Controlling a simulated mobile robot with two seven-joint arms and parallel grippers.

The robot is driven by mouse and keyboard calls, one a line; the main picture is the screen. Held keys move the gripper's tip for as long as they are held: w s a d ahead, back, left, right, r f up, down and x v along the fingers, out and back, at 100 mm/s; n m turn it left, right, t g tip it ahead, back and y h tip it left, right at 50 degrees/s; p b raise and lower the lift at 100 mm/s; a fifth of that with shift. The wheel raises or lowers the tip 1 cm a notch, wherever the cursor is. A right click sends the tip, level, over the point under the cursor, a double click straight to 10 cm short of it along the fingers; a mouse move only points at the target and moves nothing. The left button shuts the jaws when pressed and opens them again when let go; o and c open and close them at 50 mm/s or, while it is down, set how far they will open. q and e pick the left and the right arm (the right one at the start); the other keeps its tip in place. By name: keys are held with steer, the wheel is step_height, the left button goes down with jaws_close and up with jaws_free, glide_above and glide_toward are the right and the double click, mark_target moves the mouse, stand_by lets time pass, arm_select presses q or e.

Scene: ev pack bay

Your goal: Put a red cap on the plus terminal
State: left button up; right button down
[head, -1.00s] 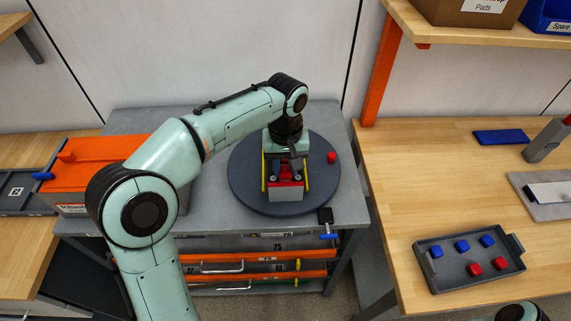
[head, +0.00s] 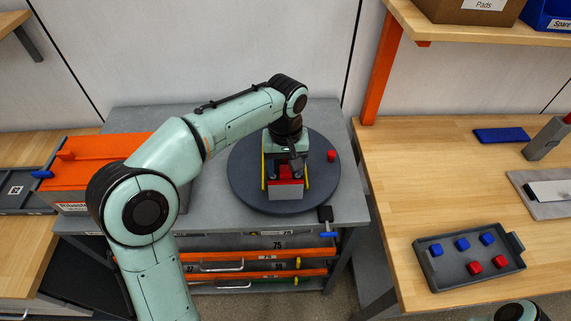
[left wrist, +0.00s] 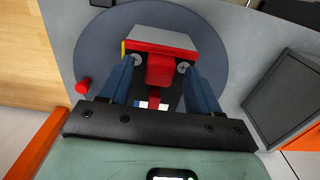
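A grey battery module (head: 288,192) with a red band and yellow side edges stands on the round dark turntable (head: 248,190). My left gripper (head: 284,170) is low over the module, pointing down. In the left wrist view its two blue fingers (left wrist: 158,68) stand apart, on either side of a red block (left wrist: 160,72) at the module (left wrist: 160,37). Narrow gaps seem to show beside this block. I cannot tell whether it is a loose cap or what it rests on. Red caps (head: 474,268) and blue caps (head: 461,244) sit in a dark tray (head: 450,286) at right. My right gripper is out of view.
A red knob (head: 332,155) stands near the turntable's right edge. A blue-handled clamp (head: 326,216) is at the grey bench's front corner. An orange-topped box (head: 105,165) is left. The wooden bench (head: 400,180) has clear space around the tray.

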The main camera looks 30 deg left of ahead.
arm_select(q)
steer(key=shift+r, duration=0.15)
step_height(320, 180, up, 13)
steer(key=p, duration=0.3)
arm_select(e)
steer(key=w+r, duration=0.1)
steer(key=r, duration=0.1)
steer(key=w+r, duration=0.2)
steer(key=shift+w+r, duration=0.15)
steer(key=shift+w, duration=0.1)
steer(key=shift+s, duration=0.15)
